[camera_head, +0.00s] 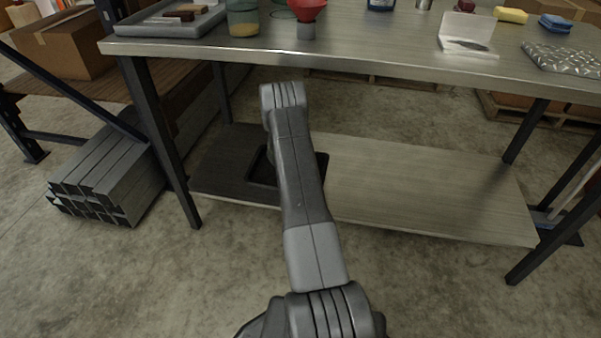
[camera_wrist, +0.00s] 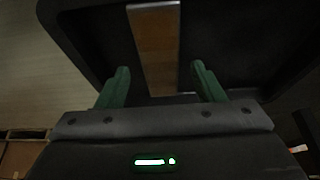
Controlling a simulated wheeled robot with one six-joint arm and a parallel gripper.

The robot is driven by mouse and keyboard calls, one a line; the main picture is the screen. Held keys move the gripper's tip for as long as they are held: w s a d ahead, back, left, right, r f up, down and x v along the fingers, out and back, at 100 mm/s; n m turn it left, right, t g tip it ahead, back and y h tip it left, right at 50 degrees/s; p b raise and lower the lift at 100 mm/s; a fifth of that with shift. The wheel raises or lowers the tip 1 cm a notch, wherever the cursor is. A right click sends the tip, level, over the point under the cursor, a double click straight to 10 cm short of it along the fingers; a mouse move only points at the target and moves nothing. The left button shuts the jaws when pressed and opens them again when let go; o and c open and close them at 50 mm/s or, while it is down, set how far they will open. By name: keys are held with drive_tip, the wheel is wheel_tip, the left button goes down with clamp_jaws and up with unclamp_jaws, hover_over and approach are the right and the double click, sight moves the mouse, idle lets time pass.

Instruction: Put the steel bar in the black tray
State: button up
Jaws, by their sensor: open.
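The black tray (camera_head: 261,179) is on the lower shelf of the workbench, largely hidden behind my arm in the head view. In the wrist view the dark tray (camera_wrist: 92,48) fills most of the picture, with its rounded rim at the left. The steel bar (camera_wrist: 157,40), a flat shiny strip with brownish reflections, appears inside the tray's outline. My gripper (camera_wrist: 160,68) is open, with one green finger on each side of the bar and a gap to both. The bar's far contact with the tray floor cannot be seen. The head view hides the gripper behind my arm.
The workbench top (camera_head: 370,62) overhangs the lower shelf (camera_head: 420,185); that shelf is bare to the right of the tray. Dark bench legs (camera_head: 160,145) stand at the sides. Stacked metal tubes (camera_head: 108,175) lie on the floor at left.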

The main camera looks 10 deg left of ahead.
drive_tip(key=p+v, duration=0.1)
drive_tip(key=v, duration=0.7)
drive_tip(key=b+x, duration=0.2)
drive_tip(key=x, duration=1)
drive_tip(key=shift+f+b, duration=0.15)
drive_tip(key=shift+b, duration=0.15)
drive_tip(key=shift+r+p, duration=0.4)
drive_tip(key=shift+r, duration=0.7)
